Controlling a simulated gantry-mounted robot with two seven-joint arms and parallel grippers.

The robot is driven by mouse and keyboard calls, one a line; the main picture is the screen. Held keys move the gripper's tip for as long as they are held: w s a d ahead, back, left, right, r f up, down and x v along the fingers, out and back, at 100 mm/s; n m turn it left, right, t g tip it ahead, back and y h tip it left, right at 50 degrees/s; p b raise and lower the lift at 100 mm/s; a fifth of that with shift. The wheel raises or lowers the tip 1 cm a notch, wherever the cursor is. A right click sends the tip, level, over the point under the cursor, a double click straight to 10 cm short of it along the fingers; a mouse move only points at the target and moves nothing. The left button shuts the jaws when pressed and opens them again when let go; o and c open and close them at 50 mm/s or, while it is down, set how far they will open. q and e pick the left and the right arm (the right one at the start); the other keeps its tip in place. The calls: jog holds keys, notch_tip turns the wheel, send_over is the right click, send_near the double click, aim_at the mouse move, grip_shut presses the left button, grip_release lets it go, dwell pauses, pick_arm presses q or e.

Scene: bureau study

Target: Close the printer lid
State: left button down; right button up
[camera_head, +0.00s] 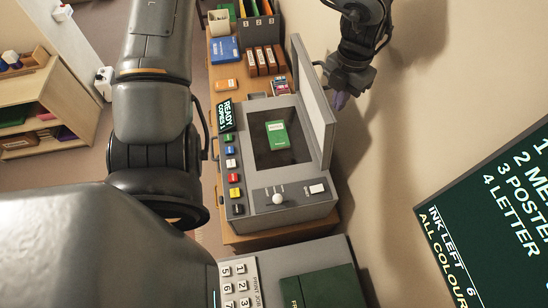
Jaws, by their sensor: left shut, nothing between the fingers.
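The grey printer (262,207) stands on a wooden desk in the middle of the head view. Its lid (318,112) is open and stands roughly upright along the printer's right side. The dark scanning glass (262,154) is exposed, with a green booklet (277,135) lying on it. My left gripper (340,100) is at the upper right, on the wall side of the lid, with its fingertips shut and empty. It appears close behind the lid; I cannot tell whether it touches. My right gripper is not in view.
A dark green board (500,200) hangs on the right wall. A keypad (240,285) and a dark green item (322,288) are at the bottom.

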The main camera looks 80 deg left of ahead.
pick_arm(q)
jog(key=shift+f+b, duration=0.75)
jog(key=shift+f, duration=0.55)
jog(key=shift+s, duration=0.1)
jog(key=shift+s+f, duration=0.85)
jog(key=shift+s, duration=3.95)
notch_tip(320, 180, up, 8)
jog(key=p, duration=0.8)
jog(key=shift+d, duration=0.2)
